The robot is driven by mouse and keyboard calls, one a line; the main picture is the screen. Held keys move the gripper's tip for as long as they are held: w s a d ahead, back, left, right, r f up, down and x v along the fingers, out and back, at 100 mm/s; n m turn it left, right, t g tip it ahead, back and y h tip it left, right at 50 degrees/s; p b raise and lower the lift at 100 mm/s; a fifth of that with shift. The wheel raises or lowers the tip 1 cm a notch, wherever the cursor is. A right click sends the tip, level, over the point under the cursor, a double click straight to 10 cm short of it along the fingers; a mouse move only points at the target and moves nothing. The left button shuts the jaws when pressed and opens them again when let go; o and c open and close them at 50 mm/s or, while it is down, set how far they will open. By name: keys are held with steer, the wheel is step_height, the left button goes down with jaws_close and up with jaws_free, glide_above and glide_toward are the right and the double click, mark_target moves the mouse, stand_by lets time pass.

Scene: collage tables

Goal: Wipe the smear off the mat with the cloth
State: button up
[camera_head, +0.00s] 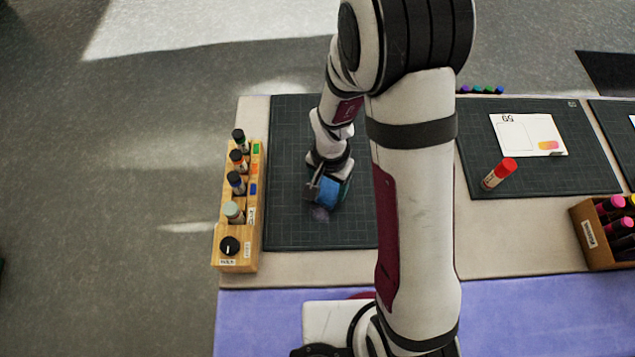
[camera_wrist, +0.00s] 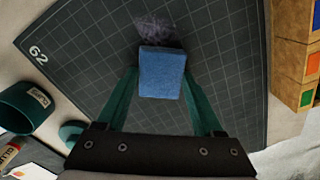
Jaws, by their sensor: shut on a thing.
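The dark gridded mat (camera_head: 290,135) lies under my gripper, and it fills most of the wrist view (camera_wrist: 225,60). A faint purplish smear (camera_wrist: 152,28) shows on the mat, just beyond the cloth in the wrist view; in the head view the smear (camera_head: 320,214) is just below my gripper. The cloth is a blue block-like pad (camera_wrist: 162,72). My gripper (camera_wrist: 160,85) is shut on the cloth, with a green finger on each side of it. In the head view the cloth (camera_head: 328,190) is partly hidden by my gripper. I cannot tell whether it touches the mat.
A wooden rack (camera_head: 236,258) with several bottles stands at the mat's left edge. A green cup (camera_wrist: 28,108) stands near the mat. To the right, another mat (camera_head: 480,150) holds a white card (camera_head: 520,128) and a red-capped tube (camera_head: 498,173). A wooden box (camera_head: 596,240) of markers stands far right.

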mark_target(357, 193)
steer(key=shift+d, duration=3.25)
steer(key=shift+r, duration=2.55)
steer(key=shift+w+r, duration=0.1)
steer(key=shift+w, duration=0.1)
steer(key=w+d+r+n, duration=0.5)
steer(key=w+r+n, duration=0.1)
steer(key=w+a+f, duration=0.1)
steer(key=a+f, duration=0.1)
steer(key=a, duration=0.1)
steer(key=w+a+f, duration=0.1)
steer(key=a+f, duration=0.1)
steer(key=a, duration=0.1)
steer(key=w+a+f, duration=0.2)
steer(key=a, duration=0.1)
steer(key=shift+w+a+f, duration=0.1)
steer(key=shift+a+f, duration=0.05)
steer(key=shift+f, duration=0.1)
steer(key=f, duration=0.3)
steer(key=shift+w+a+f, duration=0.15)
steer(key=shift+a+f, duration=0.25)
steer(key=shift+f, duration=0.35)
